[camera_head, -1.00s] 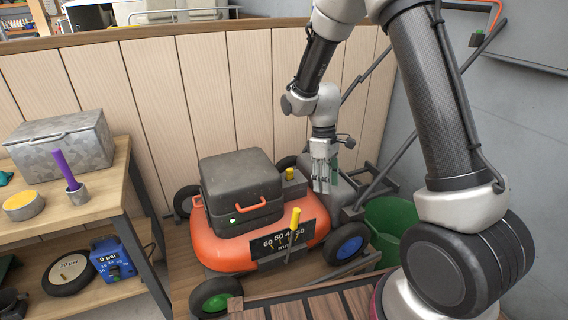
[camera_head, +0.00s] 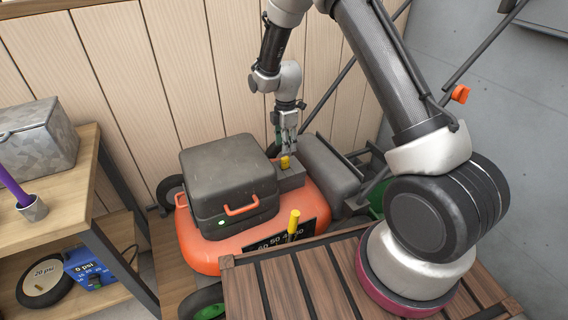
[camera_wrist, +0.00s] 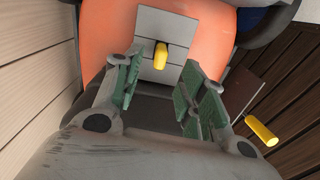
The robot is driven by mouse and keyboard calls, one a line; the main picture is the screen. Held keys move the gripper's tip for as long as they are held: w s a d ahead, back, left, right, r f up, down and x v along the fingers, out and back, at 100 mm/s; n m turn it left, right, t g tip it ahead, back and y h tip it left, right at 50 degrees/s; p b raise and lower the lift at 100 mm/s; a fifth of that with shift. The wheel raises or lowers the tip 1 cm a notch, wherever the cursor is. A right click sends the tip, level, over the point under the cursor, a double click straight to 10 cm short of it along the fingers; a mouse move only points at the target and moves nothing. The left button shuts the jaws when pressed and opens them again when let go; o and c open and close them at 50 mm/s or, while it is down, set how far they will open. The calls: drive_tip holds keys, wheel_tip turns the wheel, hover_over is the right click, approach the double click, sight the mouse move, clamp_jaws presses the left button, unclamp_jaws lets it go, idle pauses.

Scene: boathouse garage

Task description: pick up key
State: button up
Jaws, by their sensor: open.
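The yellow key (camera_head: 285,163) stands in a small grey block (camera_head: 293,178) on the orange mower, right of the black engine housing. In the wrist view the key (camera_wrist: 161,58) shows against a grey panel (camera_wrist: 150,28), a little beyond the fingertips and between their lines. My gripper (camera_head: 287,146) points down just above the key in the head view. In the wrist view its green-padded fingers (camera_wrist: 160,78) are apart, with nothing between them. Contact with the key cannot be seen.
A yellow-handled lever (camera_head: 294,220) rises at the mower's front by a height scale. The black housing (camera_head: 228,180) is close left of the gripper. A slatted wooden surface (camera_head: 300,285) lies in front. A shelf (camera_head: 70,205) stands at left, with a wood wall behind.

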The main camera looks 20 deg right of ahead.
sight(285, 157)
drive_tip(key=shift+f+n, duration=0.3)
wheel_tip(285, 157, down, 7)
drive_tip(key=shift+s+a+f, duration=0.1)
drive_tip(key=shift+a, duration=0.05)
clamp_jaws()
